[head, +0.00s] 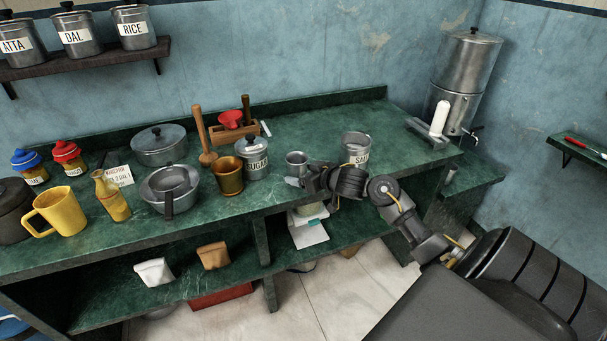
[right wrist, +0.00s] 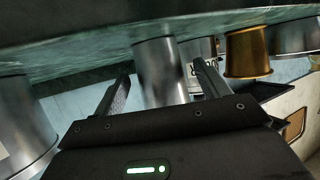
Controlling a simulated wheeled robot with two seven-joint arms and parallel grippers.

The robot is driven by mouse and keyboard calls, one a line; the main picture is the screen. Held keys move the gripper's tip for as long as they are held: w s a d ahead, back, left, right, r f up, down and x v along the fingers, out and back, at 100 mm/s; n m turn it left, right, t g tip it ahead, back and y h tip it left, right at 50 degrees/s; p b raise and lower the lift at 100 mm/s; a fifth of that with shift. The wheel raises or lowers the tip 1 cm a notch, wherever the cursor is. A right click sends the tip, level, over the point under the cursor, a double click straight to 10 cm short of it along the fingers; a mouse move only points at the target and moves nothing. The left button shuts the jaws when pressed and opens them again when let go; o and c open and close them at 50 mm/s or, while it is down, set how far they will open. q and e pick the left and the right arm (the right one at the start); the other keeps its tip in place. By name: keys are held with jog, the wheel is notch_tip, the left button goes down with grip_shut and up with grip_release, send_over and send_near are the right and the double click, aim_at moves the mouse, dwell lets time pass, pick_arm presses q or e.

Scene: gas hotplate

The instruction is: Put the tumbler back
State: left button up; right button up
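The steel tumbler (head: 297,163) stands upright on the green counter, between the SUGAR canister and the SALT canister. In the right wrist view, which looks upside down, the tumbler (right wrist: 158,75) shows between the two fingers of my right gripper (right wrist: 162,66), with a gap on each side. My right gripper (head: 297,182) is open, low over the counter's front edge at the tumbler; in the head view its fingers are partly hidden by its own body. I cannot tell whether a finger touches the tumbler. My left gripper is not in view.
The SALT canister (head: 355,147) stands close on the right, partly behind my arm. The SUGAR canister (head: 252,157) and a brass tumbler (head: 228,176) stand left. A steel water filter (head: 463,80) stands in the right corner. The counter behind the tumbler (head: 310,125) is clear.

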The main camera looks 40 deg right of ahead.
jog(key=shift+r, duration=0.25)
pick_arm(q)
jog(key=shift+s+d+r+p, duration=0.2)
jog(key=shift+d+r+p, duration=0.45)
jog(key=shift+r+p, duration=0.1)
pick_arm(e)
jog(key=v, duration=1.2)
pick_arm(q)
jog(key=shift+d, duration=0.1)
